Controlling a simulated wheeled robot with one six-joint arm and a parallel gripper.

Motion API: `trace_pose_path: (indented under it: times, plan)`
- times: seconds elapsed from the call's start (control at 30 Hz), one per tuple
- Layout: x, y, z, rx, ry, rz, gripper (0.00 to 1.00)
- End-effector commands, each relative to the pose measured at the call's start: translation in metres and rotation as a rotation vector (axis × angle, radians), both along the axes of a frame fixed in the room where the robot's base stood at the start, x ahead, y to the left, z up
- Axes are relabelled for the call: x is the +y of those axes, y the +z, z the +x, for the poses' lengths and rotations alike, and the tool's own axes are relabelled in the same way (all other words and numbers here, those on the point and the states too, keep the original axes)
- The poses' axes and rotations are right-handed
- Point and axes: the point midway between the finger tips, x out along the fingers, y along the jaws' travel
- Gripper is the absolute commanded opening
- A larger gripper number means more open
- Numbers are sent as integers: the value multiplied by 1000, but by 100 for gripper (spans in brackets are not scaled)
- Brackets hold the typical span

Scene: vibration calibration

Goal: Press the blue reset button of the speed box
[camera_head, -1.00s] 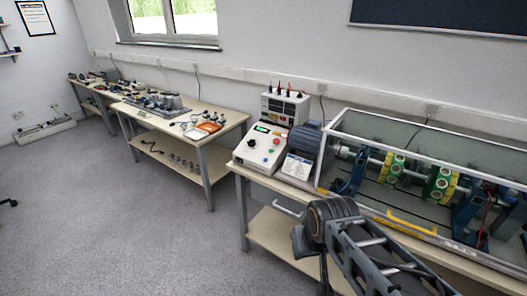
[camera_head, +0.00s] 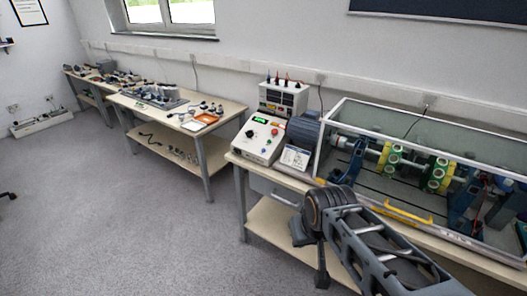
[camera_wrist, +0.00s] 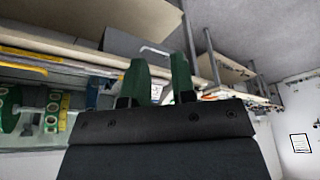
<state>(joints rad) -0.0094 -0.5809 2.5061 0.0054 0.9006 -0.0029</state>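The speed box (camera_head: 251,148) is a pale sloped box with a lit green display, a black knob and small buttons. It stands at the left end of the near bench in the head view. I cannot make out its blue reset button at this size. My gripper is hidden in the head view, where my folded arm covers part of the bench front. In the wrist view my gripper (camera_wrist: 158,60) shows two green fingers with a gap between them. It is open and empty, and no button shows between its fingers.
A glass-covered rotor rig (camera_head: 425,165) with a yellow handle (camera_head: 405,214) fills the bench's right side. A white unit with plugs (camera_head: 284,98) stands behind the speed box, and a printed card (camera_head: 295,158) beside it. Another bench (camera_head: 165,107) stands left. The floor (camera_head: 110,210) is clear.

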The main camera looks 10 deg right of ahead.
Motion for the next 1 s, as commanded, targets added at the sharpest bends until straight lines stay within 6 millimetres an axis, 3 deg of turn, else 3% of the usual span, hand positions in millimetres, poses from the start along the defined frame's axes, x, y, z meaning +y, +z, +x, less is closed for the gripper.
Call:
trace_pose_path:
  times: [0.23, 1.0]
  plan:
    - [0, 0, 0, 0, 0, 0, 0]
    - [0, 0, 0, 0, 0, 0, 0]
